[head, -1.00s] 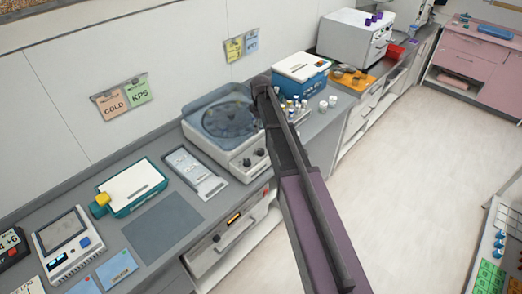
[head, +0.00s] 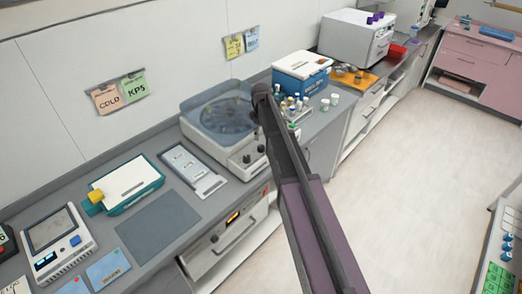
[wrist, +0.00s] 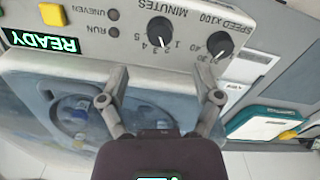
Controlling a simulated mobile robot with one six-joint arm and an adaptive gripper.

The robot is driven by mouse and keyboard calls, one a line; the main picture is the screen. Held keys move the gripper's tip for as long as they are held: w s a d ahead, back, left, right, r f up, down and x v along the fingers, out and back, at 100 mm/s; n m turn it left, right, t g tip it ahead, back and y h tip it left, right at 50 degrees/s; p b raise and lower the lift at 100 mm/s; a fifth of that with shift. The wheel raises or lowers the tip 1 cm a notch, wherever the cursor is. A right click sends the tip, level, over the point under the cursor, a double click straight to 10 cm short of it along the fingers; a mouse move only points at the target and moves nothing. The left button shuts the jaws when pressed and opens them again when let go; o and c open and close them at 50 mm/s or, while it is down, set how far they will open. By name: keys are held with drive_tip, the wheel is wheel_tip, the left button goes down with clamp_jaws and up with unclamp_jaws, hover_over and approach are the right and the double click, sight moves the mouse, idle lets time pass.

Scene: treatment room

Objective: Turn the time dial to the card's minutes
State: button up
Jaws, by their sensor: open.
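The time dial (wrist: 160,32), a black knob with a white mark marked MINUTES, is on the centrifuge's front panel, seen upside down in the wrist view. Its mark points down in that picture, near the 2 and 3; the exact setting is unclear. The speed dial (wrist: 219,44) is right of it. My gripper (wrist: 160,92) is open and empty, its fingers apart below the dials in the picture, not around either. In the head view my arm partly covers the centrifuge (head: 205,140). Wall cards reading COLD (head: 107,97) and KPS (head: 135,88) show; no minutes are readable on them.
The green READY display (wrist: 43,43) and a yellow button (wrist: 53,14) are beside the dials. The centrifuge's clear lid (head: 222,105) is down. A blue box (head: 300,75) and several small vials stand right of it. A teal-based device (head: 125,185) stands left.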

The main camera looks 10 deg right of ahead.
sight(261, 146)
drive_tip(key=shift+f+b, duration=3.35)
drive_tip(key=shift+f, duration=0.25)
clamp_jaws()
